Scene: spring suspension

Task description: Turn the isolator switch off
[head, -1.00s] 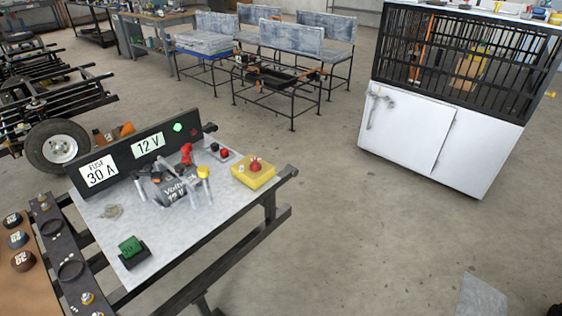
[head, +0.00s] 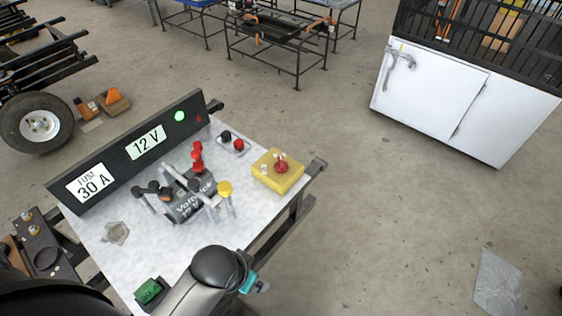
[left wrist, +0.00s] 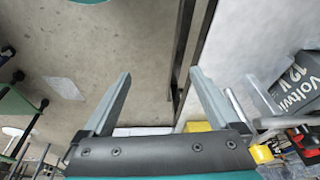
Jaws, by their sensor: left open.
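The isolator switch is a yellow box (head: 278,172) with a red knob (head: 281,167) on top. It sits on the right corner of the grey bench top, in the head view. My left gripper (head: 258,285) is over the bench's front edge at the bottom of the head view, well short of the box and apart from it. In the left wrist view, its two fingers (left wrist: 162,92) are spread with nothing between them. Part of the yellow box (left wrist: 198,126) shows beyond the right finger there; its knob cannot be made out. My right gripper is not in view.
A 12 V battery (head: 190,203) with red and yellow terminals stands left of the switch. Behind it is a black panel (head: 115,165) with a lit green lamp (head: 180,116). A green block (head: 149,290) lies near the front.

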